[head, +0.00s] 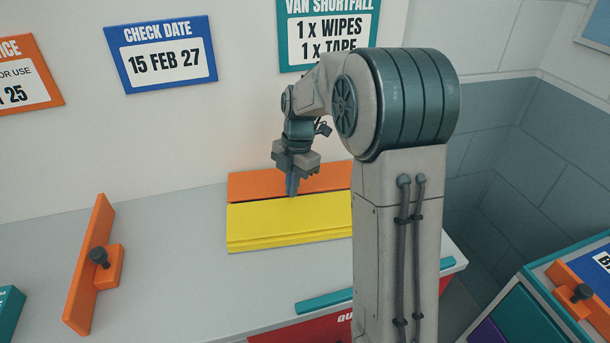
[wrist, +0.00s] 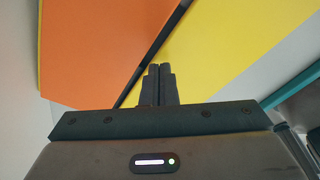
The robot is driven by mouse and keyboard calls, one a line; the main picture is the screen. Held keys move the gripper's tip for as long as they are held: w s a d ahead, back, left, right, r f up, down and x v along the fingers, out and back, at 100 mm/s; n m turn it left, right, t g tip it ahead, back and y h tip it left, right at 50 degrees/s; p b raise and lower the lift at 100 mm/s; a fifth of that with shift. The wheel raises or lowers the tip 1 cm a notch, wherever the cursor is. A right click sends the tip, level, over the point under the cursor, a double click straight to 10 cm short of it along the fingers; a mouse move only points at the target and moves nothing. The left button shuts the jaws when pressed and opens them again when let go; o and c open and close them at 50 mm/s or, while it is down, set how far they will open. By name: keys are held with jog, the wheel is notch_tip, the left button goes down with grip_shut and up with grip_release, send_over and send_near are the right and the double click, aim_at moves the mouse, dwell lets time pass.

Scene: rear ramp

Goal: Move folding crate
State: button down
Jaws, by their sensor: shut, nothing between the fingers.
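A flat yellow and orange piece lies on the grey counter; it looks like the folding crate (head: 285,220), folded down. Its yellow part is nearer and its orange part lies behind, with a dark gap between them. In the wrist view the yellow part (wrist: 225,45) is right of the gap and the orange part (wrist: 100,45) is left. My gripper (head: 292,192) points down over the gap, its fingers together and empty. In the wrist view the fingertips (wrist: 159,68) are in front of the gap; I cannot tell whether they touch. My arm hides the crate's right end.
An orange bracket with a dark knob (head: 93,265) stands on the grey counter (head: 170,260) at the left. A teal box (head: 8,310) is at the left edge. A teal strip (head: 325,300) lies along the front edge. Coloured units (head: 525,320) stand at lower right.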

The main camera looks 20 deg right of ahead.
aim_at(279, 209)
jog(key=a, duration=0.1)
jog(key=s+a, duration=0.2)
jog(key=a, duration=0.1)
jog(key=shift+s+a, duration=0.1)
jog(key=shift+s, duration=0.15)
jog(key=shift+f+p, duration=0.4)
jog(key=shift+f, duration=0.1)
jog(key=shift+w+f+b, duration=0.1)
jog(key=shift+f+b, duration=0.2)
jog(key=shift+b, duration=0.05)
jog(key=shift+d+f, duration=0.15)
jog(key=shift+d, duration=0.05)
